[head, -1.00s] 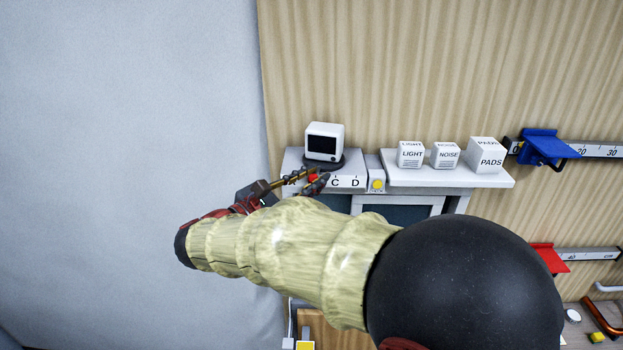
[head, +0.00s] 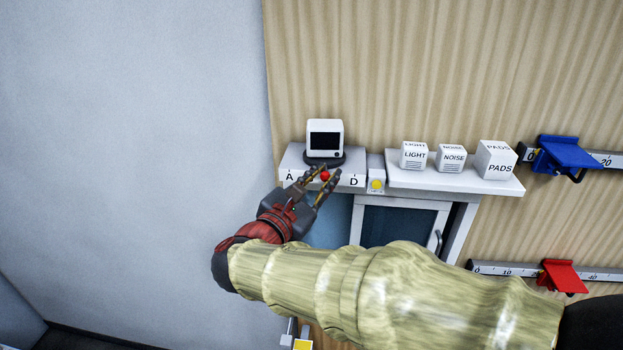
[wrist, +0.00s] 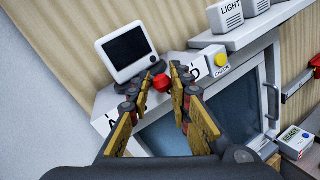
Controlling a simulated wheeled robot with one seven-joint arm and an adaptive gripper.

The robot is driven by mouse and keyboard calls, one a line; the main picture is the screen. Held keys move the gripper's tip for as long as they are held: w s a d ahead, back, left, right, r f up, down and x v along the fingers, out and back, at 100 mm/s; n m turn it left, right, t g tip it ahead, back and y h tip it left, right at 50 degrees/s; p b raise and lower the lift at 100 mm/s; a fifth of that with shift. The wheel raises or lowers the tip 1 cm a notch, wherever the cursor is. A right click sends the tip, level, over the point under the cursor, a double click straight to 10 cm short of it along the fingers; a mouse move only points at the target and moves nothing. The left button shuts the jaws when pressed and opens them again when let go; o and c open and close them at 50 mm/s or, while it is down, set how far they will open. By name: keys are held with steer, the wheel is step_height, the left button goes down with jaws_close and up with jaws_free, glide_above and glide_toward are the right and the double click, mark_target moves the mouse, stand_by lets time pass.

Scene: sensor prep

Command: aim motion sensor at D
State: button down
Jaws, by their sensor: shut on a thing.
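The motion sensor (head: 324,137) is a white box with a dark screen on a dark round base, standing on a lettered ledge (head: 291,163). It also shows in the wrist view (wrist: 127,47). A red knob (head: 325,176) sticks out at its front. My gripper (head: 322,177) is shut on this knob; in the wrist view, the fingers flank the knob (wrist: 160,81). The letter A (head: 290,176) shows left of the fingers and the letter D (head: 353,181) right of them. The knob lies between A and D. The letters between are hidden by my gripper.
A yellow button (head: 376,185) sits right of D. A white shelf (head: 450,181) beyond it bears LIGHT (head: 414,156), NOISE (head: 451,159) and PADS (head: 496,161) blocks. A cabinet with a glass door (head: 398,225) is below. Blue (head: 560,154) and red (head: 562,275) sliders are further right.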

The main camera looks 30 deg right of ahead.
steer(key=shift+s+d+n+t+y+b, duration=0.6)
steer(key=shift+d+n+t+y, duration=0.15)
steer(key=shift+t, duration=0.45)
steer(key=shift+w, duration=0.1)
steer(key=c, duration=2.1)
jaws_free()
steer(key=o, duration=0.3)
steer(key=shift+d, duration=0.25)
steer(key=shift+o, duration=0.2)
steer(key=shift+a, duration=0.15)
steer(key=shift+n, duration=0.25)
steer(key=v, duration=1.2)
